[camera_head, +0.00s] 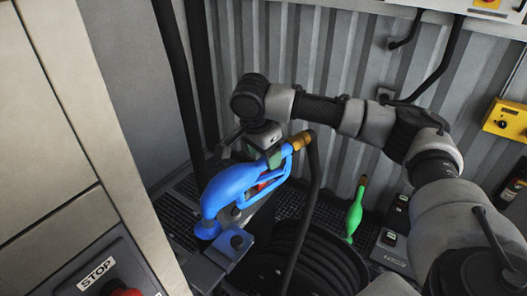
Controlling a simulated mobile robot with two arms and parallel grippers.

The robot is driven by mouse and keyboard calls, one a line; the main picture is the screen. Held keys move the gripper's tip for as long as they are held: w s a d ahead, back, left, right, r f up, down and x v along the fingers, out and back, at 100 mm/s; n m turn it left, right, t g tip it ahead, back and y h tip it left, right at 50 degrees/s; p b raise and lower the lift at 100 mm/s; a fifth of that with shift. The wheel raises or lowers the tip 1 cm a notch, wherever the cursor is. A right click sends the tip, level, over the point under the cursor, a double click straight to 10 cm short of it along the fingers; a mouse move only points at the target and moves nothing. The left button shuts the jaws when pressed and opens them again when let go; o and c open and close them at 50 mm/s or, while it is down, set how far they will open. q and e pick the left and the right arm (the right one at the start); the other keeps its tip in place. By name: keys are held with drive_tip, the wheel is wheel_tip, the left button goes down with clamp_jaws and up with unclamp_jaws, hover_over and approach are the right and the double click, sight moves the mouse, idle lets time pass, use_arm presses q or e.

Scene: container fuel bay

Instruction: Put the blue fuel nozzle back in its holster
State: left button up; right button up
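The blue fuel nozzle (232,186) is in the middle of the head view, tilted, with its curved spout end down to the left and its brass fitting (301,140) up to the right. My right gripper (272,158) reaches in from above and is shut on the nozzle near its handle; the fingertips are mostly hidden. A blue holster block (229,249) sits just below the spout end. Whether the spout touches it or is in it, I cannot tell. My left gripper is out of view.
A dark hose (313,185) hangs from the brass fitting towards a black hose reel (340,262). A green nozzle (355,213) stands at its right. A panel with a red STOP button (126,291) is at lower left. Corrugated wall (345,60) closes the back.

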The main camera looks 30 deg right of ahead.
drive_tip(key=shift+f, duration=0.1)
drive_tip(key=shift+r, duration=0.2)
drive_tip(key=b+v, duration=0.2)
drive_tip(key=v, duration=0.2)
drive_tip(key=shift+a+r, duration=0.1)
drive_tip(key=v, duration=0.6)
drive_tip(key=shift+r+p, duration=0.25)
drive_tip(key=shift+p, duration=0.05)
